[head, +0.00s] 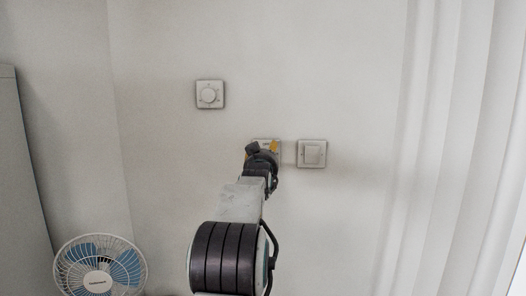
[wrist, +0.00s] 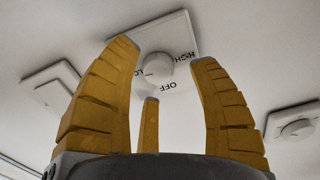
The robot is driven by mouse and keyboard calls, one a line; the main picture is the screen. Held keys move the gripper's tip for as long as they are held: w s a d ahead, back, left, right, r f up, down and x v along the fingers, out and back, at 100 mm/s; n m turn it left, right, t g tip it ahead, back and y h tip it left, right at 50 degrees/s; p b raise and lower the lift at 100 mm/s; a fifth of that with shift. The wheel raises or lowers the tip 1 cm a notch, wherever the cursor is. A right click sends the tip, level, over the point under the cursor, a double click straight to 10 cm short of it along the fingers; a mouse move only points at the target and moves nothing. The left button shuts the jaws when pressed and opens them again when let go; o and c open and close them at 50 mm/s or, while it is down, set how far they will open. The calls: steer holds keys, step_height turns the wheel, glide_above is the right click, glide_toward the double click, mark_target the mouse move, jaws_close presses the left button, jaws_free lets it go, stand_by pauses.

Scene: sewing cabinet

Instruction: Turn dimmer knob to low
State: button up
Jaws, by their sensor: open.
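The dimmer knob (wrist: 158,66) is a round white dial on a square white plate (wrist: 160,30). In the wrist view its labels appear upside down: OFF below the knob, HIGH to the right, and part of LO to the left. A small dark mark shows at the knob's left side, but its exact setting is hard to read. My gripper (wrist: 164,72) is open, its orange fingers spread around the knob in the picture. I cannot tell whether any finger touches it. In the head view my gripper (head: 262,147) covers most of the dimmer plate (head: 266,140); the knob is hidden there.
A rocker switch (head: 312,154) is close on the right, and another round knob (head: 209,94) is at upper left. They also show in the wrist view, the switch (wrist: 52,90) left and the knob (wrist: 298,128) right. A fan (head: 98,268) stands lower left; a curtain (head: 450,150) hangs right.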

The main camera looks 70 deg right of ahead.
steer(key=shift+w+d, duration=0.1)
steer(key=shift+d, duration=0.35)
steer(key=shift+o, duration=0.2)
steer(key=shift+r, duration=0.2)
jaws_close()
